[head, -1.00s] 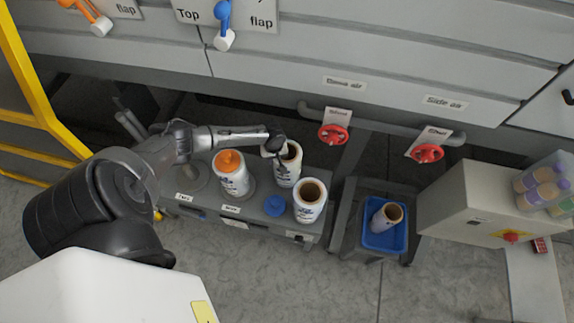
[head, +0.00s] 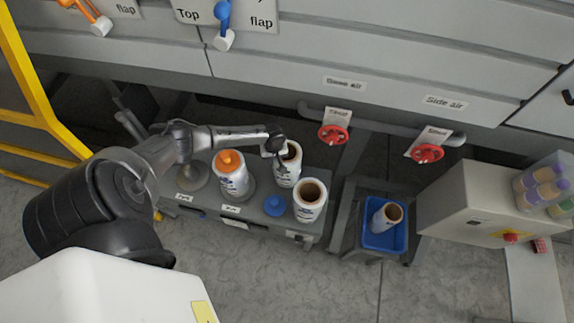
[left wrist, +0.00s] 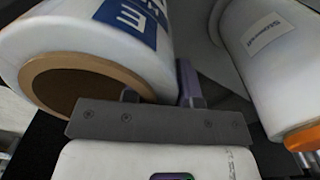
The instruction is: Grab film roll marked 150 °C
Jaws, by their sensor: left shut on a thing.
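A white film roll (head: 287,174) with a brown core stands upright on the grey cart, the middle one of three. My left gripper (head: 277,150) is at its top rim. In the left wrist view the gripper (left wrist: 160,92) is shut on this roll's wall (left wrist: 75,35), one finger at the core opening and one outside. A roll with an orange plug (head: 233,182) stands to its left and also shows in the left wrist view (left wrist: 270,60). Another open-cored roll (head: 308,208) stands to its right. I cannot read a 150 °C marking. My right gripper is not in view.
A blue cap (head: 274,206) lies on the cart (head: 254,217) between the rolls. A blue bin (head: 376,241) to the right holds another roll (head: 387,217). Red valve wheels (head: 333,134) hang behind. A yellow frame (head: 30,85) is at the left.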

